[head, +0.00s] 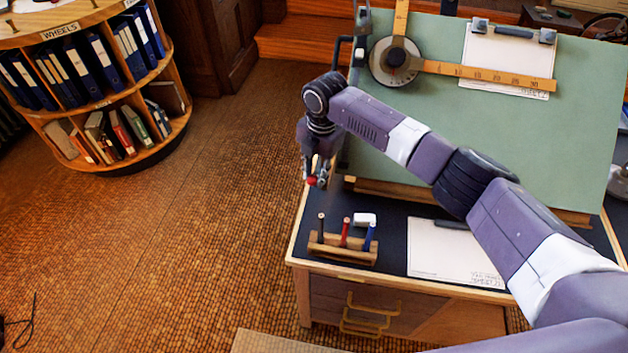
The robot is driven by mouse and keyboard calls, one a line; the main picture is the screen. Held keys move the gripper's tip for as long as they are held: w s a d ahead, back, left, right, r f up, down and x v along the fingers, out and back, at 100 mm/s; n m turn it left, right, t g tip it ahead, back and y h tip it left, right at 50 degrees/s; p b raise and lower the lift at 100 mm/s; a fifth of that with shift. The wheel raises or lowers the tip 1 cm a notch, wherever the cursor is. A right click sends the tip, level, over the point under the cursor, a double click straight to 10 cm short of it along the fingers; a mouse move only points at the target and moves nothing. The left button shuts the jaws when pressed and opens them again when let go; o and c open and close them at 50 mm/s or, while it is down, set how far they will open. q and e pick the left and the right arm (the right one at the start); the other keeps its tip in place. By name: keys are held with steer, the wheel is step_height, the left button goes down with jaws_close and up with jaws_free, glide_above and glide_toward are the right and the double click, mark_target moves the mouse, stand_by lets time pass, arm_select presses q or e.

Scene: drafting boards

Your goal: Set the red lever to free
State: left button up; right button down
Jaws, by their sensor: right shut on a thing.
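The red lever shows as a small red knob (312,181) at the left edge of the green drafting board (480,110). My right gripper (317,176) is at the knob, pointing down, and is shut on it. The fingers cover most of the lever, so its shaft and its setting cannot be read. No label for free is legible. My left gripper is not in view.
A pen stand (343,252) with several pens, a white eraser (365,219) and a paper sheet (450,262) lie on the dark desk top. A drafting arm with wooden rulers (480,74) is on the board. A round bookshelf (95,95) stands far left; the floor between is clear.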

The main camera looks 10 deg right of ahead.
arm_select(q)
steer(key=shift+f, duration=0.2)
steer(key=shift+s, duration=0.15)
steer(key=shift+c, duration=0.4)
